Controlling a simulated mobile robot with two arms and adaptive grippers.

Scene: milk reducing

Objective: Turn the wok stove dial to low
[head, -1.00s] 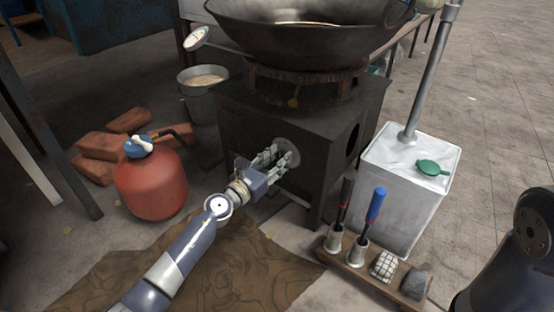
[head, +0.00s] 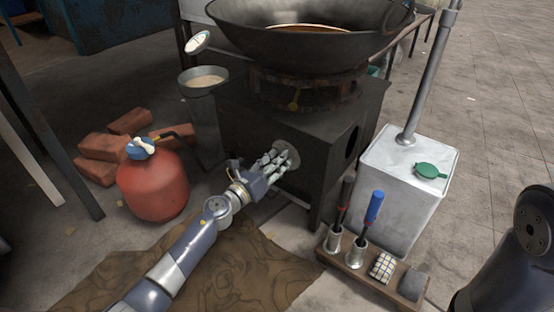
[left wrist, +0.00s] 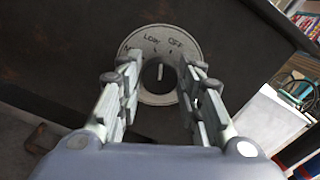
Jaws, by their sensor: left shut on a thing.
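The wok stove (head: 305,125) is a dark metal box with a round pale dial plate (head: 291,156) on its front. In the left wrist view the dial plate (left wrist: 148,41) reads LOW and OFF near the top, with another label partly hidden at left. The dark knob (left wrist: 158,86) at its centre has a white mark pointing roughly up, near the LOW and OFF ticks; exactly which one it meets is unclear. My left gripper (head: 277,161) is at the dial, its fingers on both sides of the knob and shut on it. My right gripper is out of view.
A large wok (head: 310,35) sits on the stove. A red gas cylinder (head: 152,185) and bricks (head: 103,146) stand at left. A metal can (head: 405,190) and a rack (head: 365,275) with handled tools stand at right. A brown cloth (head: 235,265) lies in front.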

